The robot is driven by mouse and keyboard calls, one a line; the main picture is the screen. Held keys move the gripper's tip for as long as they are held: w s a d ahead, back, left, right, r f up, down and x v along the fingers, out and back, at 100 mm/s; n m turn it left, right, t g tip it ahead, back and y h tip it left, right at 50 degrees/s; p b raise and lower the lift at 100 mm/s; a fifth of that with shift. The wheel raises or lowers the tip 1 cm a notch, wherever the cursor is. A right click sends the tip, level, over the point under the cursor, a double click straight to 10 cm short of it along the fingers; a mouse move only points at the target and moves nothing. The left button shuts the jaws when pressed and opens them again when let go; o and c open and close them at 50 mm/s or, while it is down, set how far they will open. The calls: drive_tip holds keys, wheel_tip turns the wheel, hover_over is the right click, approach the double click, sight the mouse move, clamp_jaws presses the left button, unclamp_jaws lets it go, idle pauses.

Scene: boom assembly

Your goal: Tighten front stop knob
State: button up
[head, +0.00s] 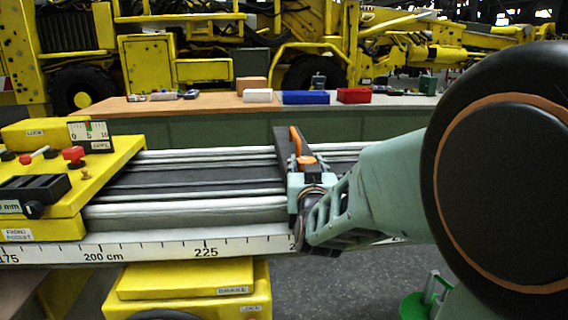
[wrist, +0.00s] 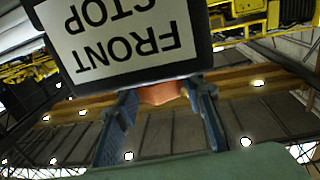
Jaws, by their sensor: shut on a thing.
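The front stop (head: 283,143) is a dark upright block across the grey boom rails, with an orange upright part on it. Its white label (wrist: 120,30) reads "FRONT STOP" upside down in the wrist view. The orange front stop knob (wrist: 163,93) sits below the label, between the two blue-grey fingers. In the head view the knob (head: 307,160) shows just above my gripper (head: 304,170). My gripper is shut on the knob at the near side of the stop. My wrist hides the lower part of the stop.
The boom rails (head: 190,180) run left to right, with a centimetre scale (head: 150,250) along the near edge. A yellow carriage (head: 110,160) with a gauge and knobs stands left. A bench (head: 210,104) with coloured boxes lies behind. A yellow box (head: 190,280) is below the rails.

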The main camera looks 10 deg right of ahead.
drive_tip(key=shift+c, duration=1.1)
drive_tip(key=shift+a+r+m+h+p, duration=0.1)
drive_tip(key=shift+m+h+p, duration=0.35)
drive_tip(key=shift+h, duration=0.35)
drive_tip(key=shift+m+g+h+p, duration=0.3)
drive_tip(key=shift+m+h+p, duration=0.1)
drive_tip(key=shift+m+h, duration=0.25)
drive_tip(key=m+g+h+p, duration=0.2)
drive_tip(key=m+h+p, duration=0.1)
drive_tip(key=h, duration=0.2)
drive_tip(key=shift+r+p, duration=0.1)
drive_tip(key=shift+p, duration=0.3)
drive_tip(key=shift+m+g+h+p, duration=0.85)
drive_tip(key=shift+m+g+h, duration=0.35)
drive_tip(key=shift+h, duration=0.15)
drive_tip(key=o, duration=1.2)
drive_tip(key=shift+c, duration=0.2)
